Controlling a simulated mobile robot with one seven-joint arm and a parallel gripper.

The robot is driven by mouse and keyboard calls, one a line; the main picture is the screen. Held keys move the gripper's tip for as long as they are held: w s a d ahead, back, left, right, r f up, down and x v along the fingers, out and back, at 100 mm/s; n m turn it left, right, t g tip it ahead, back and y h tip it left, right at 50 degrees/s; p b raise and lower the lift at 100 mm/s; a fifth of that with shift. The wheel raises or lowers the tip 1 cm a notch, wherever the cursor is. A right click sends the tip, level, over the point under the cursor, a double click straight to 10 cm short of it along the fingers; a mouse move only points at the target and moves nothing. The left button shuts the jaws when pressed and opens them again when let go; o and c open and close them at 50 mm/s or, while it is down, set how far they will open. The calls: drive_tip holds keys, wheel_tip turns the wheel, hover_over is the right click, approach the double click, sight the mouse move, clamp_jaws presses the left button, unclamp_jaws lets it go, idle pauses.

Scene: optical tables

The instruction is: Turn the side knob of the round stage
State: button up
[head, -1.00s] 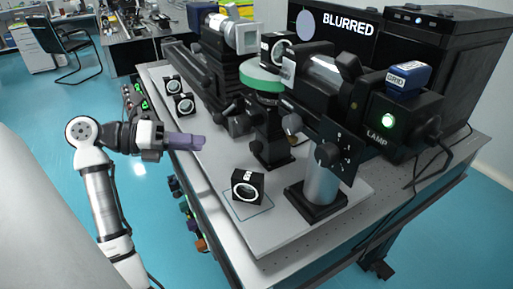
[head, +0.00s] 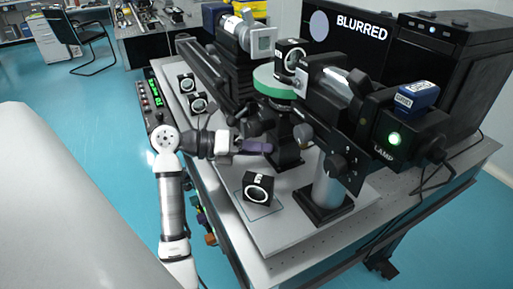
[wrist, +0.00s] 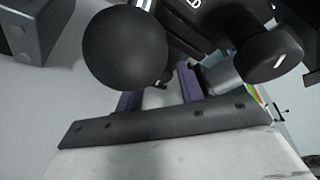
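The round stage (head: 274,82) has a green top and sits on a black post in the head view. A dark round knob (head: 303,133) shows at its right side, below the top. My gripper (head: 264,147) reaches right, in front of the post and below the stage. In the wrist view my purple fingers (wrist: 160,95) stand apart with nothing visibly held between them. A large black round knob (wrist: 125,47) is close in front and partly covers the left finger. A second black knob (wrist: 268,55) is at the right. I cannot tell which knob is the stage's.
A black cube-mounted lens (head: 258,188) stands below my gripper. Two similar cubes (head: 191,92) are at the far left of the board. A lamp unit (head: 390,132) and a post with a dark plate (head: 325,188) are at right. A screen (head: 350,30) reads BLURRED.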

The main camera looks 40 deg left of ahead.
drive_tip(key=c, duration=0.7)
drive_tip(key=shift+f+b, duration=0.1)
drive_tip(key=shift+b, duration=0.2)
drive_tip(key=shift+n+h, duration=0.3)
drive_tip(key=shift+n, duration=0.2)
drive_tip(key=o, duration=0.7)
drive_tip(key=b+v, duration=0.3)
drive_tip(key=v, duration=1)
drive_tip(key=shift+s+a+b, duration=0.25)
drive_tip(key=shift+s+b, duration=0.1)
